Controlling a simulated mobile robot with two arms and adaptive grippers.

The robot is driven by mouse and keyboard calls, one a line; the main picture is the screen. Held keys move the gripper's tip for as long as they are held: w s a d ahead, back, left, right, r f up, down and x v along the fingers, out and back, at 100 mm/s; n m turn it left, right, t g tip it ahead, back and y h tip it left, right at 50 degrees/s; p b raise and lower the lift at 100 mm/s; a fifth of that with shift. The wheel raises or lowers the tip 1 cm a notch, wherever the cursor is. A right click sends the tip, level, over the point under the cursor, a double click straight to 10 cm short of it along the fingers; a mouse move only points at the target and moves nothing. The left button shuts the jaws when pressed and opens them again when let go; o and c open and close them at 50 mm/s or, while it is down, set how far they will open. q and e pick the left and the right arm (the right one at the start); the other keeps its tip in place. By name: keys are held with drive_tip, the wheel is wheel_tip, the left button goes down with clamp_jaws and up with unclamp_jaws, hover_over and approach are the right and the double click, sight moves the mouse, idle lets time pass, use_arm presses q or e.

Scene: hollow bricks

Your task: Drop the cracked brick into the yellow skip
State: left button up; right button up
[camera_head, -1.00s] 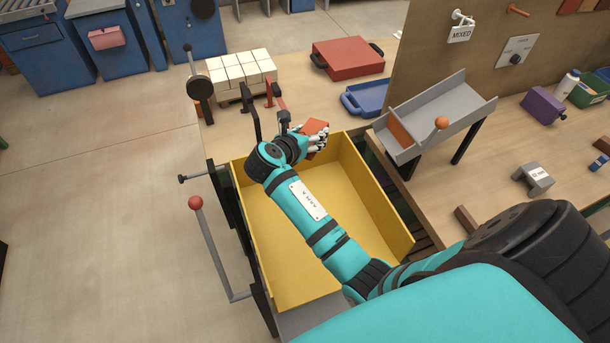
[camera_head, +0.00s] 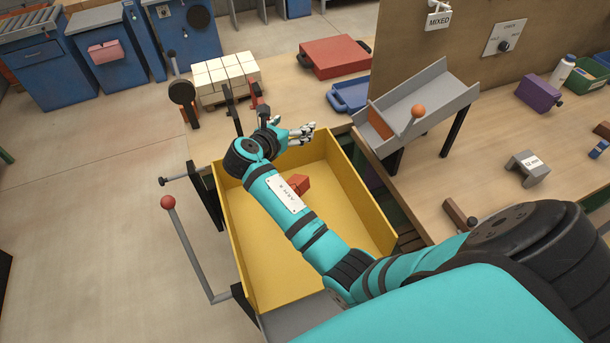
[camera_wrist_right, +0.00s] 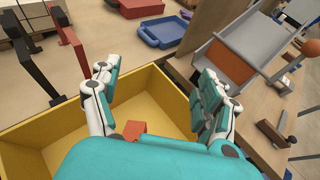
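The yellow skip (camera_head: 338,221) stands open in the middle of the head view, below my right arm. A reddish-orange brick (camera_head: 299,185) is inside the skip, partly hidden behind my arm; no crack can be made out. It also shows in the right wrist view (camera_wrist_right: 134,128), beyond the palm. My right gripper (camera_head: 306,132) is over the far end of the skip, with nothing in it. In the right wrist view its fingers (camera_wrist_right: 157,92) are spread wide apart. My left gripper is not in view.
A grey chute (camera_head: 425,104) with an orange ball knob stands right of the skip. A blue tray (camera_head: 350,96), a red case (camera_head: 334,57) and a pallet of pale blocks (camera_head: 226,76) lie beyond. A red-knobbed lever (camera_head: 184,235) stands at the skip's left.

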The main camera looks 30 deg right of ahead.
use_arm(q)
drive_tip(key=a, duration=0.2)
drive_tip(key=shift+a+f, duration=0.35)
use_arm(e)
drive_tip(key=w+v, duration=0.1)
drive_tip(key=v, duration=1)
drive_tip(key=shift+a+r, duration=0.15)
drive_tip(key=shift+a, duration=0.15)
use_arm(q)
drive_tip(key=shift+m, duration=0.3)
